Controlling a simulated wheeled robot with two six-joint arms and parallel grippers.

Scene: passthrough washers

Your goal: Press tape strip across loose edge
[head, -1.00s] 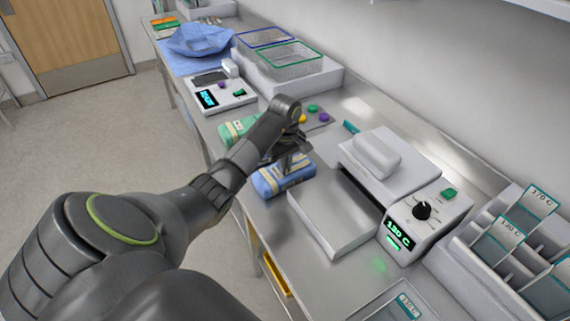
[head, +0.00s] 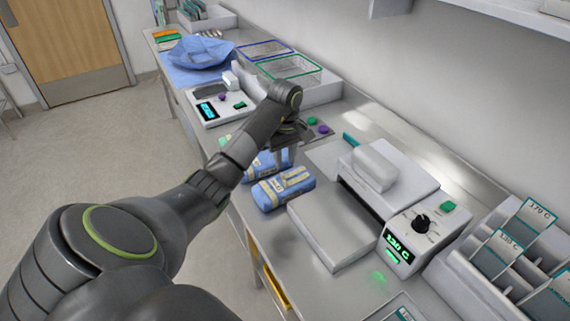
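A blue wrapped pack (head: 283,190) with cream tape strips across its top lies on the steel counter, left of the sealer's white tray. A second blue pack (head: 256,169) lies just behind it, partly hidden by my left arm. A small bit of a green pack shows farther back beside the arm. My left gripper (head: 284,153) points down just behind the front pack, over or beside the second one. Its fingertips are mostly hidden, so I cannot tell whether it is open or touches a pack. I cannot make out a loose edge. My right gripper is not in view.
The white sealer (head: 405,185) with knob and 130 C display stands right, with its flat tray (head: 332,235) in front. A card rack (head: 510,265) is at far right. Wire baskets (head: 290,68), a small device (head: 218,106) and blue cloth (head: 200,52) lie behind.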

